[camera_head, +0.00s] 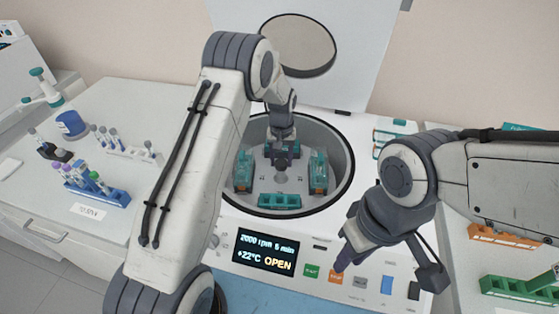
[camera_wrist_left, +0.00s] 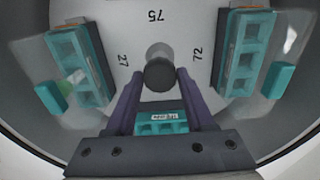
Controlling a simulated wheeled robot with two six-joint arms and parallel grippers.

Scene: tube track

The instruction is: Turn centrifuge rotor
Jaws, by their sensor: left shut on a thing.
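The centrifuge rotor (camera_head: 268,185) sits inside the round open bowl, with teal buckets around it, one on the left (camera_head: 243,170), one on the right (camera_head: 319,172) and one at the front (camera_head: 279,201). My left gripper (camera_head: 281,164) reaches down over the rotor's centre. In the left wrist view its purple fingers (camera_wrist_left: 160,86) are shut on the dark round centre knob (camera_wrist_left: 160,74). The rotor face (camera_wrist_left: 181,22) shows the numbers 27, 75 and 72. A pale green item shows at the left bucket. My right gripper (camera_head: 345,257) hangs above the front panel, its opening unclear.
The lid (camera_head: 340,35) stands open behind the bowl. The front display (camera_head: 265,252) reads OPEN. A blue tube rack (camera_head: 98,193) and other racks stand on the left bench. Orange (camera_head: 500,236) and green (camera_head: 520,289) racks lie on the right.

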